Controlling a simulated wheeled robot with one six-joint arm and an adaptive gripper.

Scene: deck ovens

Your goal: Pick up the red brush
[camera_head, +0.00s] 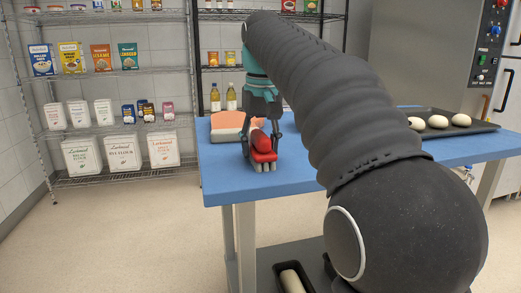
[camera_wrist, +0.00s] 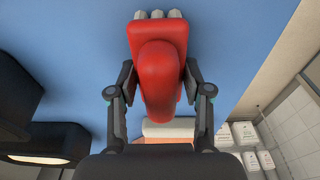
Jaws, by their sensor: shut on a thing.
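The red brush (camera_head: 262,148) has a red handle and block with pale bristles below. It is at the left part of the blue table (camera_head: 226,188). My gripper (camera_head: 262,138) points down at it, with a finger on either side. In the wrist view the red brush (camera_wrist: 158,75) lies between the two fingers of my gripper (camera_wrist: 158,80), which is shut on it. The bristles show at the top edge of that view. I cannot tell whether they touch the table.
An orange-and-white object (camera_head: 228,124) lies on the table just behind the brush. A dark tray (camera_head: 462,128) with dough pieces is at the right. Wire shelves (camera_head: 95,74) with packets stand behind. A dark pan (camera_head: 281,268) with dough sits below the table. The table's front left is clear.

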